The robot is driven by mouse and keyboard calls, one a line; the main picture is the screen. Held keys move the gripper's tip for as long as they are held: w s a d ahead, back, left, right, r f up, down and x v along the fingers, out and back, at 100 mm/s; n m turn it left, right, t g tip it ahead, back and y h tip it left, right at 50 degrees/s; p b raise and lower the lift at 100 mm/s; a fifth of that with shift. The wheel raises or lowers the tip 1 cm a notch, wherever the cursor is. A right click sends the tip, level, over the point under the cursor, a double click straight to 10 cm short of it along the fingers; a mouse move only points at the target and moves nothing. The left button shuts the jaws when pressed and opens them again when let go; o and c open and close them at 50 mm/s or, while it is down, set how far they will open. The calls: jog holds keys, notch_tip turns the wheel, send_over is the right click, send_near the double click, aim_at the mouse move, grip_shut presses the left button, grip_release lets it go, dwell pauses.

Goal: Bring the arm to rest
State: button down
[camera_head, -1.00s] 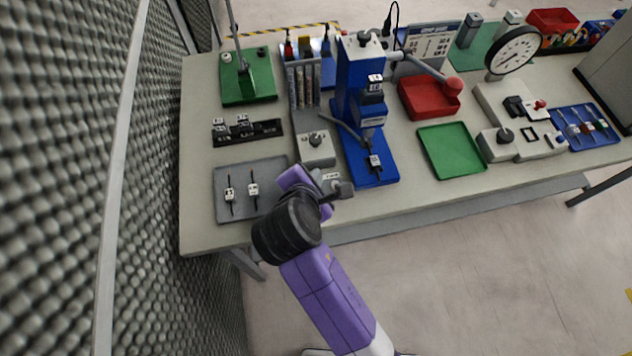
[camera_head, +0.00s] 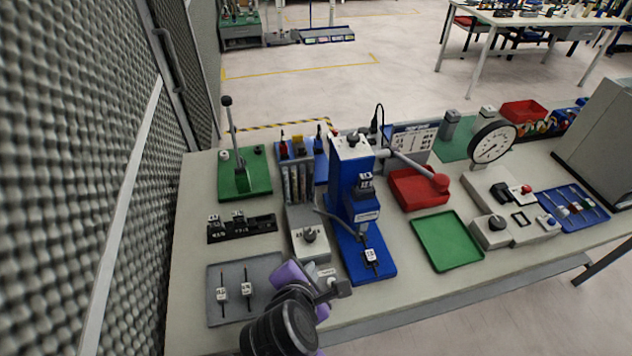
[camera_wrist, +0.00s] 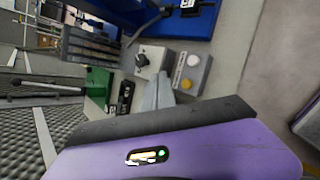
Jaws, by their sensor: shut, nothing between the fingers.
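My purple and black arm (camera_head: 283,328) reaches in from the bottom of the head view. Its end is over the front edge of the workbench, just right of the grey tray. My gripper (camera_head: 338,289) is shut and empty, pointing to the right there. In the wrist view its grey fingers (camera_wrist: 158,92) are together, with nothing between them. Beyond them is a grey box with a yellow and a white button (camera_wrist: 190,72). Whether the gripper touches anything cannot be told.
The grey tray (camera_head: 214,309) holds two small labelled parts. A blue press (camera_head: 348,190) stands behind my gripper. A green tray (camera_head: 447,240) and a red bin (camera_head: 413,188) are to the right. A foam wall (camera_head: 75,160) runs along the left. The floor in front is clear.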

jog(key=shift+w+a+r+m, duration=0.2)
jog(key=shift+a+m, duration=0.05)
jog(key=shift+m, duration=0.15)
jog(key=w+a+r+m+t+y, duration=0.2)
jog(key=a+r+m+t+y, duration=0.1)
jog(key=a+r, duration=0.2)
jog(key=s+d+f+m+t+h+b, duration=0.1)
jog(key=s+d+f+m+b, duration=0.1)
jog(key=s+d+m, duration=0.8)
jog(key=s+d+f+m+t+b, duration=0.1)
jog(key=s+d+m+b, duration=0.4)
jog(key=s+d+m, duration=0.6)
jog(key=s+d, duration=0.7)
jog(key=s, duration=0.5)
jog(key=shift+f+m+t+h, duration=0.3)
jog(key=shift+f+h, duration=0.05)
jog(key=shift+h, duration=0.05)
